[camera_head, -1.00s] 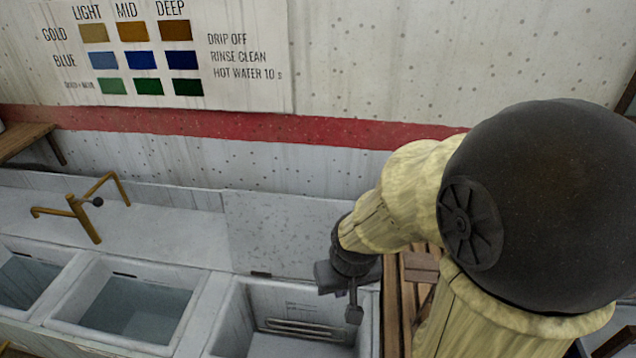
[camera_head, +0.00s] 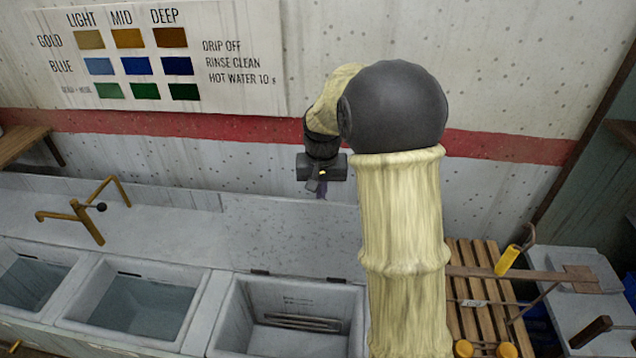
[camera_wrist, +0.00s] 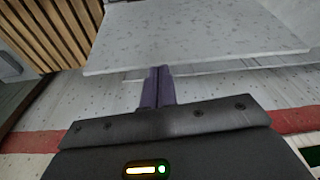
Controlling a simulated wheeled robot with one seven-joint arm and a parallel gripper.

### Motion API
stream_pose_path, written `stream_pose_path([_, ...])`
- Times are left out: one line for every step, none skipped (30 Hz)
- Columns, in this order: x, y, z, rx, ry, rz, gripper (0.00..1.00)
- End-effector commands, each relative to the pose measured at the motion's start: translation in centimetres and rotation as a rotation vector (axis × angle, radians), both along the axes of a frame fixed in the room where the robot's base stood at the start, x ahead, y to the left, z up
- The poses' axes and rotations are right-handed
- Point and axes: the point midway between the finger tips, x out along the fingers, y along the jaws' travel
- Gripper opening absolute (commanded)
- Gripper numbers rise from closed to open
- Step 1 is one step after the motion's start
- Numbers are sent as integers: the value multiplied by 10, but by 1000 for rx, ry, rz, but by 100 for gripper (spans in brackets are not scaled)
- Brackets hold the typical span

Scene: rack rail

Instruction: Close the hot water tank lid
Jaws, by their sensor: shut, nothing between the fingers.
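The hot water tank lid (camera_head: 285,232) is a grey speckled panel. It stands open, raised upright along the back edge of the right-hand tank, against the wall side. The tank (camera_head: 225,325) below is uncovered and shows a metal heating element (camera_head: 300,322) inside. My gripper (camera_head: 321,190) is at the lid's upper edge, right of its middle, with fingers shut and empty. In the wrist view the shut fingers (camera_wrist: 158,85) point at the near edge of the lid (camera_wrist: 195,40). I cannot tell whether they touch it.
Two open water basins (camera_head: 130,305) and a brass tap (camera_head: 85,220) are to the left. A slatted wooden rack (camera_head: 480,300) with yellow-handled items stands at right. The wall with a red stripe (camera_head: 200,125) and colour chart (camera_head: 150,60) is close behind the lid.

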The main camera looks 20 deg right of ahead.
Motion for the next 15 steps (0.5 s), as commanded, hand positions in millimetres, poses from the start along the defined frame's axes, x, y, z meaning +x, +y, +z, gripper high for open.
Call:
stream_pose_path([18,-4,13,-1,5,-24,0])
stream_pose_path([27,-6,16,-2,8,-38,0])
stream_pose_path([38,-8,21,-2,12,-56,0])
stream_pose_path([46,-10,23,-2,14,-69,0])
stream_pose_path([52,-12,25,-2,17,-80,0])
stream_pose_path([59,-13,28,-3,18,-94,0])
stream_pose_path([64,-14,29,-2,22,-103,0])
stream_pose_path([67,-15,31,-3,22,-109,0])
stream_pose_path([71,-16,31,-4,24,-115,0])
stream_pose_path([72,-16,32,-4,24,-119,0])
stream_pose_path([74,-17,32,-3,25,-122,0])
stream_pose_path([74,-17,32,-4,25,-124,0])
stream_pose_path([74,-17,31,-4,25,-124,0])
stream_pose_path([74,-17,31,-4,25,-124,0])
stream_pose_path([74,-17,31,-4,24,-124,0])
